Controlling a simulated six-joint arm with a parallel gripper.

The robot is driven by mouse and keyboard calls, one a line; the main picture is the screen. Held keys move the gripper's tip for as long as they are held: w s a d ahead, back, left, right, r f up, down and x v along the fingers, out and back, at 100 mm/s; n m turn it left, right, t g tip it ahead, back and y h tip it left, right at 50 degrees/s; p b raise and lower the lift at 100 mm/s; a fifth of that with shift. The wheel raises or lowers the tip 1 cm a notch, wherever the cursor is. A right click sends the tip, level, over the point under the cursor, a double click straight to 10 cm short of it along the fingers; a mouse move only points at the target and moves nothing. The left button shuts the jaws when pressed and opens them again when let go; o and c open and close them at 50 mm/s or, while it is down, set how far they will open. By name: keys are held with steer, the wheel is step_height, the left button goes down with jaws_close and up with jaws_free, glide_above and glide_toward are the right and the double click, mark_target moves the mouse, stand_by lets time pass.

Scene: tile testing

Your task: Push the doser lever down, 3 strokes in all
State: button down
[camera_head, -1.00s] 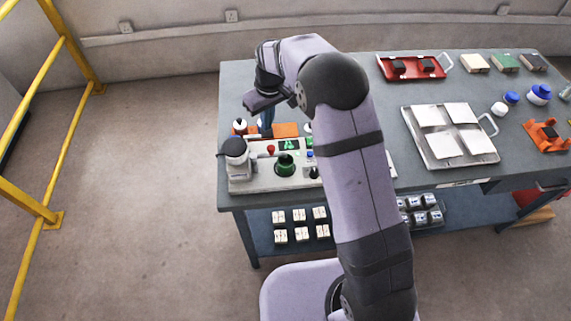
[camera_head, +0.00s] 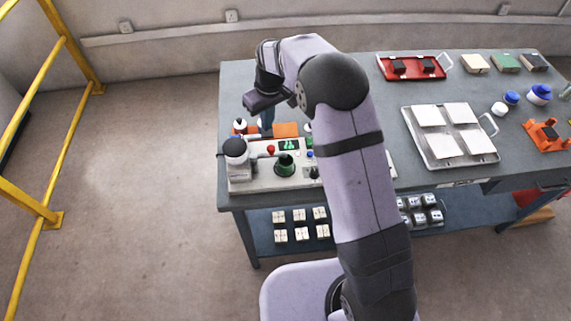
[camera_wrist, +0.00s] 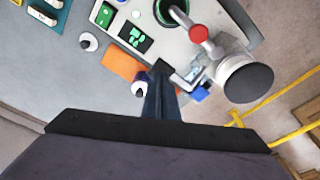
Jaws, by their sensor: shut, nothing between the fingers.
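The doser (camera_head: 236,163) stands at the left end of the pale station plate, a white cylinder with a dark round top. It also shows in the wrist view (camera_wrist: 240,80). A short lever with a red knob (camera_head: 270,149) reaches out from it towards the green cup (camera_head: 285,166); the red knob shows in the wrist view (camera_wrist: 199,34) too. My gripper (camera_head: 267,132) points down behind the plate. In the wrist view its fingers (camera_wrist: 161,68) are together and empty, apart from the red knob. Whether the tips touch the plate's edge cannot be told.
An orange mat (camera_wrist: 123,62) and small white bottles lie close to my fingers. A metal tray with pale tiles (camera_head: 478,141) and a red tray (camera_head: 388,72) stand to the right. A yellow rail (camera_head: 66,130) stands left of the table.

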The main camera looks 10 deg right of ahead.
steer(key=shift+f, duration=0.15)
steer(key=shift+f+b, duration=0.95)
steer(key=shift+f, duration=0.5)
steer(key=shift+r, duration=0.15)
steer(key=shift+r+p, duration=1.15)
steer(key=shift+r, duration=0.3)
steer(key=shift+f, duration=0.15)
